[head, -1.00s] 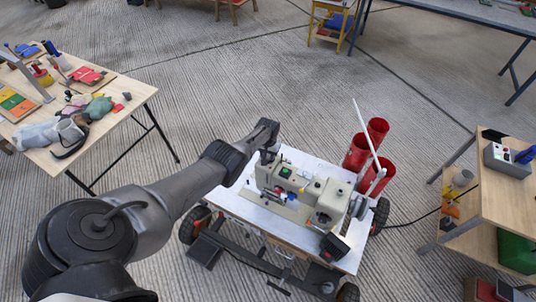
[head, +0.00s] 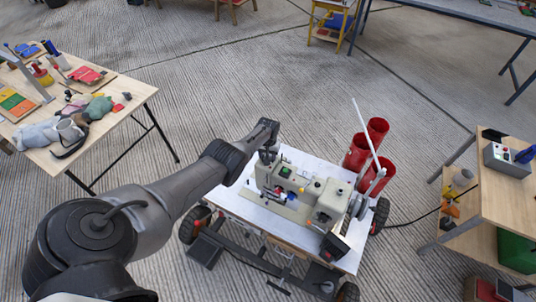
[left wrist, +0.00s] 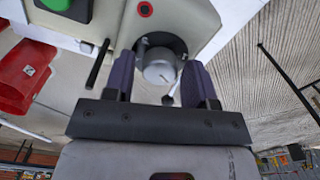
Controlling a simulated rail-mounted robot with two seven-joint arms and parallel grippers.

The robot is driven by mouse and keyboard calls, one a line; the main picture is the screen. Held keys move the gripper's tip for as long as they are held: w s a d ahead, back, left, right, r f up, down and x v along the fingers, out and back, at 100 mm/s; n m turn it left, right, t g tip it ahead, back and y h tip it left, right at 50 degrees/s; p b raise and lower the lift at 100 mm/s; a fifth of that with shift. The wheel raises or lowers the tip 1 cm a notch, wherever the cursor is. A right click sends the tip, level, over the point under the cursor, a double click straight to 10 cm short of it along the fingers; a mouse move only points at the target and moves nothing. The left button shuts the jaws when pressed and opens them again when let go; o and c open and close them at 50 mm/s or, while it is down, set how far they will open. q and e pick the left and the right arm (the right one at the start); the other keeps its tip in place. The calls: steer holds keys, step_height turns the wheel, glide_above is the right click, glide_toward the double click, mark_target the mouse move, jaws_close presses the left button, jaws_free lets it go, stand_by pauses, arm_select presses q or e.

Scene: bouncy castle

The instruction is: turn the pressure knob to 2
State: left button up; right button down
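The beige machine (head: 325,208) stands on the white top of a wheeled cart. In the left wrist view a round silver knob (left wrist: 160,66) with a small pointer mark sits in a dark recess on the machine's beige housing (left wrist: 185,20). My left gripper (left wrist: 160,75) has its two dark fingers apart, one on each side of the knob. I cannot tell whether either finger touches it. In the head view my left gripper (head: 267,155) is at the machine's far left end, and the knob is hidden there. The knob's scale numbers cannot be read. My right gripper is not in view.
Red cylinders (head: 356,152) and a thin pale rod stand at the cart's right. A green button (left wrist: 58,4) and a thin black lever (left wrist: 98,64) are close to the left finger.

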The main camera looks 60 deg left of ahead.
arm_select(q)
steer(key=shift+o, duration=0.6)
step_height(320, 180, up, 14)
steer(key=p, duration=1)
steer(key=shift+f, duration=0.1)
